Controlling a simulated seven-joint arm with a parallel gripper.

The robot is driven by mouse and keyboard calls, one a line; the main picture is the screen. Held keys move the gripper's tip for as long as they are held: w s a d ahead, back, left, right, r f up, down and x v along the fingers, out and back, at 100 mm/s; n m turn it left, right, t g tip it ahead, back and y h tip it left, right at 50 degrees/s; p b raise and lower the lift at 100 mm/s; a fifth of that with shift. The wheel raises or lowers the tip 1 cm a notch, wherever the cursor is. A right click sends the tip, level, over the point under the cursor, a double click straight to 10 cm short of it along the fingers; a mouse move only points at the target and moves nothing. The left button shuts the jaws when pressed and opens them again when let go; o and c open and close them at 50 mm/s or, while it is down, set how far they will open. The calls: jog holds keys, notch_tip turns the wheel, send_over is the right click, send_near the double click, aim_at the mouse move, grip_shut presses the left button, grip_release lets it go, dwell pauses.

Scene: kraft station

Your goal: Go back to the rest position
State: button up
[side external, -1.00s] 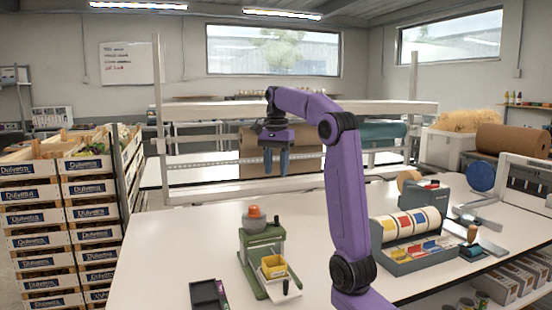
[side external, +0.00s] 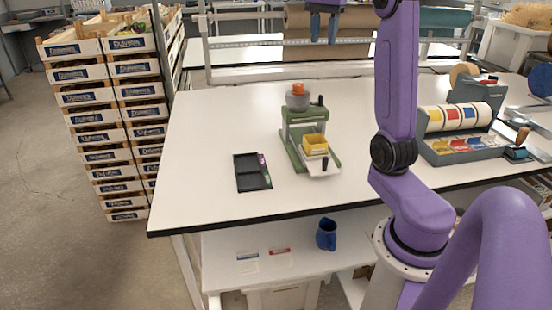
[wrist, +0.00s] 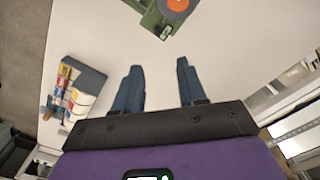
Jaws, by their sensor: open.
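My gripper (side external: 323,38) hangs high at the top edge of the side view, fingers pointing down, beyond the green device on the table. Only its lower part shows there. In the wrist view my gripper (wrist: 159,66) has its two blue fingers apart, with nothing between them. The white table (side external: 215,130) lies below, and no object touches the fingers.
A green device (side external: 292,135) with an orange top and yellow tray stands mid-table. A black tray (side external: 252,172) lies left of it, and a grey tape-and-label organizer (side external: 460,145) stands right. A blue mug (side external: 326,234) sits on the shelf below. The table's left part is bare.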

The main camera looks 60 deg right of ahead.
jog(key=w+a+f+n, duration=0.2)
jog(key=a+n, duration=0.2)
jog(key=a, duration=0.2)
jog(key=w+a+f+n, duration=0.1)
jog(key=a+f+n, duration=0.2)
jog(key=a, duration=0.4)
jog(key=s+a+f+n, duration=0.3)
jog(key=a+f+n, duration=0.15)
jog(key=a, duration=0.35)
jog(key=s+a+f+n, duration=0.3)
jog(key=a+n, duration=0.3)
jog(key=a, duration=0.1)
jog(key=s+a+f+n, duration=0.2)
jog(key=s+f+n, duration=0.2)
jog(key=s, duration=0.5)
jog(key=s+a+f+n, duration=0.3)
jog(key=s+f+n, duration=0.2)
jog(key=s+n, duration=0.4)
jog(key=shift+a+f, duration=0.25)
jog(key=shift+a, duration=0.1)
jog(key=shift+w, duration=0.1)
